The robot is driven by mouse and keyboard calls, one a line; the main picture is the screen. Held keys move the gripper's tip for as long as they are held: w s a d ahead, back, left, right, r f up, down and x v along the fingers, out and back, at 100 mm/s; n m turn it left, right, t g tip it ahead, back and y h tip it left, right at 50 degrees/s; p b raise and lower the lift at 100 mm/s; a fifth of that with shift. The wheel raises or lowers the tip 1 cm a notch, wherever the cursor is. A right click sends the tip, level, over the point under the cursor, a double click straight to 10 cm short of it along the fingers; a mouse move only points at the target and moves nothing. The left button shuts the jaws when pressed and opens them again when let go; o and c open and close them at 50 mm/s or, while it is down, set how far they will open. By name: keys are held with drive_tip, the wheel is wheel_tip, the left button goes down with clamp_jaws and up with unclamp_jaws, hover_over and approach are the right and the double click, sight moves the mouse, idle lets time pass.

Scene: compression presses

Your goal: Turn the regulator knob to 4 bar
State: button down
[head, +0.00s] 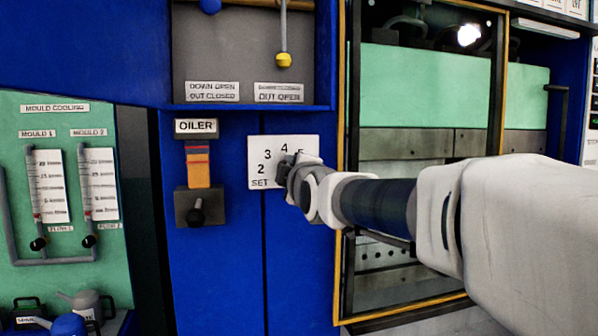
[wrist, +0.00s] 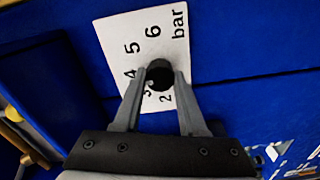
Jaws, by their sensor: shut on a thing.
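The regulator's white dial plate (head: 256,146) is on the blue panel in the head view, with 2, 3, 4, 5 and SET readable. My gripper (head: 287,170) is at its centre and hides the knob there. In the wrist view the plate (wrist: 119,29) shows rotated, with 2 to 6 and "bar". The round black knob (wrist: 159,73) sits between the two fingers of my gripper (wrist: 161,81), which is shut on it. A small pale mark shows at the knob's lower left edge, near the 3; I cannot tell surely where the knob points.
The oiler (head: 199,171) with its black knob is left of the dial. A panel with levers (head: 284,60) is above. The yellow-framed press window (head: 345,200) is close on the right, behind my arm. Mould cooling gauges (head: 53,186) stand far left.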

drive_tip(key=shift+c, duration=2.3)
unclamp_jaws()
drive_tip(key=b+v, duration=0.2)
drive_tip(key=v, duration=1.5)
drive_tip(key=shift+s, duration=0.25)
drive_tip(key=shift+d, duration=0.1)
drive_tip(key=s+d+f+m+g+h, duration=0.1)
drive_tip(key=s+d+f+m+g, duration=0.3)
drive_tip(key=f, duration=0.5)
drive_tip(key=s+d+f+m+g+h, duration=0.2)
drive_tip(key=s+d+f+m+g, duration=0.2)
drive_tip(key=s+f+m, duration=0.3)
drive_tip(key=s+d+f+m+g+h+p, duration=0.1)
drive_tip(key=s+d+f+m+g+h, duration=0.1)
drive_tip(key=f+m, duration=0.5)
drive_tip(key=s+d+f+g, duration=0.1)
drive_tip(key=s+d+f, duration=0.1)
drive_tip(key=f, duration=0.3)
drive_tip(key=shift+s+g, duration=0.4)
drive_tip(key=shift+s, duration=0.4)
